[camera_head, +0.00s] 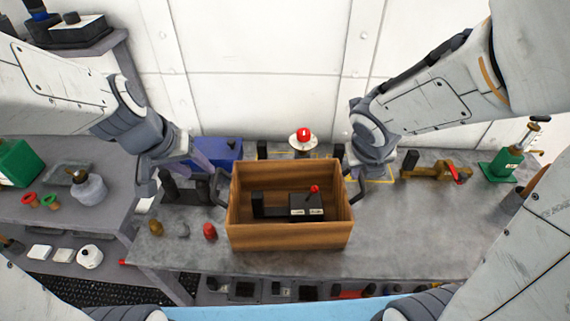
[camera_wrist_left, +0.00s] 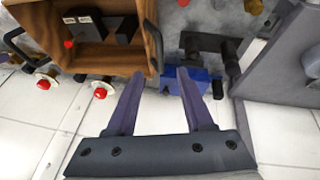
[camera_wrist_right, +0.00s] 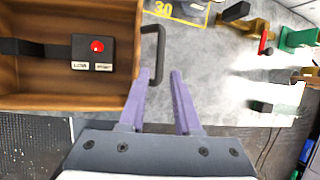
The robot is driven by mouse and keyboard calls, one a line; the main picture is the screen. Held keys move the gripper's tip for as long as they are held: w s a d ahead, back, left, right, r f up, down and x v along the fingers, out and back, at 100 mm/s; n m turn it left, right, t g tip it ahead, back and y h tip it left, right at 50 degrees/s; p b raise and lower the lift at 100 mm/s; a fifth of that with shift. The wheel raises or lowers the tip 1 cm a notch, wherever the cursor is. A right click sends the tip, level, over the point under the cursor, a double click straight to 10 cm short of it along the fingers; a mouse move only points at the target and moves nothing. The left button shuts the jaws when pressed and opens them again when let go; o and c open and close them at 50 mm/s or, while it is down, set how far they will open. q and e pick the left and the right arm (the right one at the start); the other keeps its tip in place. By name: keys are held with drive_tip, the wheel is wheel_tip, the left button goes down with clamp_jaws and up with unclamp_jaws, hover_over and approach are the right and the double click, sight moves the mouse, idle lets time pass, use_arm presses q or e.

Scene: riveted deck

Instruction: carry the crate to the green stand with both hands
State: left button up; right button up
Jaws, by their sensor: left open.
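The brown wooden crate (camera_head: 290,237) sits upright on the grey bench, with a dark handle on its left and right ends. A black box with a red knob (camera_head: 308,205) lies inside. My left gripper (camera_head: 208,170) is open by the crate's left end; in the left wrist view the handle (camera_wrist_left: 157,45) is just beyond one fingertip. My right gripper (camera_head: 354,172) is by the right end; in the right wrist view its fingers stand apart, with the handle (camera_wrist_right: 158,55) near the tips. Neither gripper holds a handle.
A blue box (camera_head: 218,152) stands behind the left gripper. A red button on a white base (camera_head: 303,139) is behind the crate. Brass (camera_head: 435,170) and green (camera_head: 500,165) tools stand to the right. Small items lie left of the crate. The bench right of the crate has free room.

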sight(214, 181)
use_arm(q)
drive_tip(key=shift+f, duration=0.15)
use_arm(e)
drive_tip(key=shift+f, duration=0.1)
use_arm(q)
drive_tip(key=shift+x, duration=5.15)
use_arm(e)
drive_tip(key=shift+x, duration=5.15)
use_arm(q)
drive_tip(key=c, duration=0.4)
use_arm(e)
drive_tip(key=c, duration=0.4)
use_arm(q)
clamp_jaws()
use_arm(e)
clamp_jaws()
drive_tip(key=shift+w, duration=0.1)
